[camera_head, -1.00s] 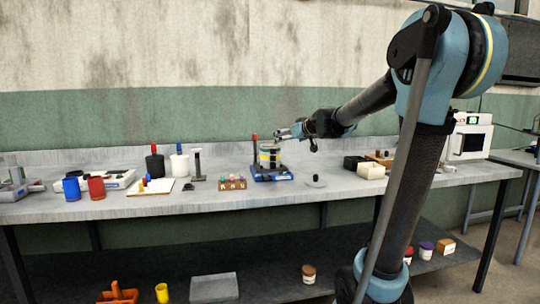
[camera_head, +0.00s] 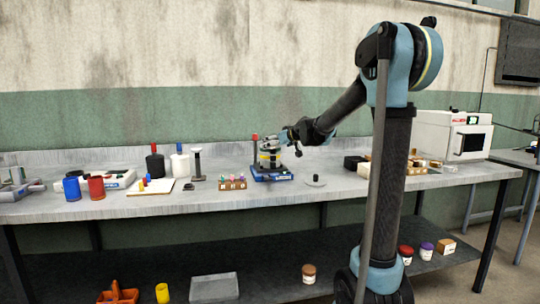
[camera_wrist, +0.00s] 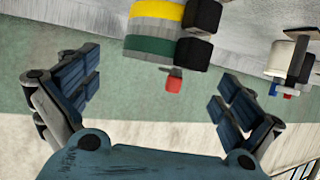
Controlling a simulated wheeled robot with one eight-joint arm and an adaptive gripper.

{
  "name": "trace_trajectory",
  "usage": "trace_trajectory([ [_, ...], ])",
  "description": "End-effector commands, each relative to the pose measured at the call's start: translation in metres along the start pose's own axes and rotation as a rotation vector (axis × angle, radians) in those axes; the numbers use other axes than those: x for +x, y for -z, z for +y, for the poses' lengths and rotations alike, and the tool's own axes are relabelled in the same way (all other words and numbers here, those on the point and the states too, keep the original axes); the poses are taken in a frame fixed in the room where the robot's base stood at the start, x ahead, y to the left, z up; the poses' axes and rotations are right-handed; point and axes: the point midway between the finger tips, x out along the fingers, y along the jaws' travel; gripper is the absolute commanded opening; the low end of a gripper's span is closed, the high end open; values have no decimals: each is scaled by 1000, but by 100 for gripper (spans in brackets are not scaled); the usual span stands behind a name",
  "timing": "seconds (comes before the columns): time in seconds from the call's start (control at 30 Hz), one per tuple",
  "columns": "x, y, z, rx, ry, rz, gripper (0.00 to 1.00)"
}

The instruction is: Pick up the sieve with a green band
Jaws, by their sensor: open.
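The sieve stack (camera_head: 265,160) stands on a blue-based device on the bench. In the wrist view, which looks upside down, the stack shows a yellow band (camera_wrist: 157,13) and a sieve with a dark green band (camera_wrist: 150,47) on the side nearer the bottom of the picture. Black blocks stick out at the stack's right side. My gripper (camera_wrist: 156,82) is open and empty, its two blue-padded fingers spread apart with the green-banded sieve ahead of the gap.
The device's red-topped post (camera_head: 255,140) rises beside the stack, and its red top (camera_wrist: 173,82) shows between my fingers. A wooden rack (camera_head: 232,184) is to the left and a small weight-like piece (camera_head: 315,181) to the right. A white oven (camera_head: 455,135) stands far right.

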Motion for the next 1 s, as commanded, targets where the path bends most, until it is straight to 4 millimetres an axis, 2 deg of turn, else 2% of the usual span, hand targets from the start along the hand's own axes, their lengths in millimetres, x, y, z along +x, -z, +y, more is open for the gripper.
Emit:
trace_trajectory([
  [0.43, 45, -3, -3, -1, 0, 0, 100],
  [0.8, 50, -4, -3, 0, 0, 0, 100],
  [1.0, 50, -4, -3, 0, 0, 0, 55],
])
